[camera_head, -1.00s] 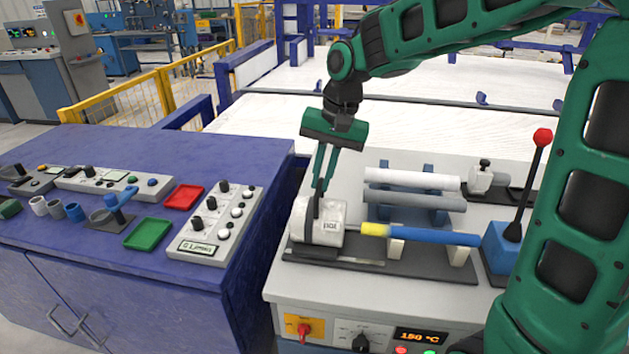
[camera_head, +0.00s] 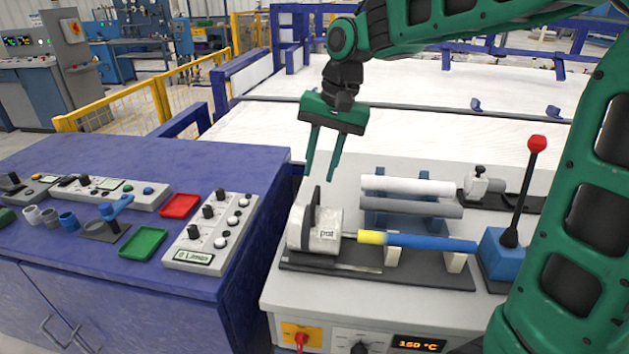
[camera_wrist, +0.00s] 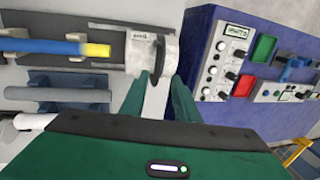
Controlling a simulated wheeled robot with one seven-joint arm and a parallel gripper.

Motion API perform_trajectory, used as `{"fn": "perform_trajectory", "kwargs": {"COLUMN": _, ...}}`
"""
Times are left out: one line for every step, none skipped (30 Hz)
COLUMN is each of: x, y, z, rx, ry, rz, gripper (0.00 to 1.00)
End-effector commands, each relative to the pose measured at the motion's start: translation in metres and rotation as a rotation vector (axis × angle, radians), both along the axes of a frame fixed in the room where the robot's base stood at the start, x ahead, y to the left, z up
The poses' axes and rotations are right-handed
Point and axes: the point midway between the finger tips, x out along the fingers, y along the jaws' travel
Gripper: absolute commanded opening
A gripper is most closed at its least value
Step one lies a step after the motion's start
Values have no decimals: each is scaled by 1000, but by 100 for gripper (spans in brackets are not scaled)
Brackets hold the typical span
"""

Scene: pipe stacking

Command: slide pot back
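In the wrist view, the pot (camera_wrist: 140,50) and handle (camera_wrist: 159,58) show beyond my open fingers (camera_wrist: 158,95).
White and grey pipes (camera_head: 410,186) lie on a blue rack behind the rail. A red-knobbed lever (camera_head: 523,190) stands on a blue block at right. The purple bench (camera_head: 110,160) at left holds a control box (camera_head: 212,232) and green and red trays.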

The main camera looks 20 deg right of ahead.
Motion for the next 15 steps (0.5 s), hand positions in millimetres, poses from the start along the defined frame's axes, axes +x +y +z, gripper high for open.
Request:
{"fn": "perform_trajectory", "kwargs": {"x": 0, "y": -2, "z": 11, "rx": 0, "ry": -4, "rz": -2, "gripper": 29}}
{"fn": "perform_trajectory", "kwargs": {"x": 0, "y": -3, "z": 16, "rx": 1, "ry": -4, "rz": -1, "gripper": 29}}
{"fn": "perform_trajectory", "kwargs": {"x": -1, "y": -4, "z": 22, "rx": 1, "ry": -3, "rz": 1, "gripper": 29}}
{"fn": "perform_trajectory", "kwargs": {"x": -1, "y": -5, "z": 27, "rx": 0, "ry": -2, "rz": 0, "gripper": 29}}
{"fn": "perform_trajectory", "kwargs": {"x": -2, "y": -6, "z": 32, "rx": 0, "ry": -2, "rz": 0, "gripper": 29}}
{"fn": "perform_trajectory", "kwargs": {"x": -2, "y": -6, "z": 37, "rx": 1, "ry": -3, "rz": 1, "gripper": 29}}
{"fn": "perform_trajectory", "kwargs": {"x": -2, "y": -7, "z": 41, "rx": 0, "ry": -1, "rz": 1, "gripper": 29}}
{"fn": "perform_trajectory", "kwargs": {"x": -2, "y": -7, "z": 44, "rx": 1, "ry": -2, "rz": 1, "gripper": 29}}
{"fn": "perform_trajectory", "kwargs": {"x": -3, "y": -8, "z": 48, "rx": 1, "ry": -2, "rz": 1, "gripper": 29}}
{"fn": "perform_trajectory", "kwargs": {"x": -3, "y": -8, "z": 50, "rx": 1, "ry": -2, "rz": 1, "gripper": 29}}
{"fn": "perform_trajectory", "kwargs": {"x": -3, "y": -9, "z": 51, "rx": 1, "ry": -1, "rz": 1, "gripper": 29}}
{"fn": "perform_trajectory", "kwargs": {"x": -4, "y": -9, "z": 53, "rx": 0, "ry": 0, "rz": 2, "gripper": 29}}
{"fn": "perform_trajectory", "kwargs": {"x": -4, "y": -9, "z": 54, "rx": 0, "ry": 1, "rz": 2, "gripper": 29}}
{"fn": "perform_trajectory", "kwargs": {"x": -4, "y": -9, "z": 55, "rx": 0, "ry": 1, "rz": 2, "gripper": 29}}
{"fn": "perform_trajectory", "kwargs": {"x": -4, "y": -9, "z": 56, "rx": 0, "ry": 1, "rz": 2, "gripper": 29}}
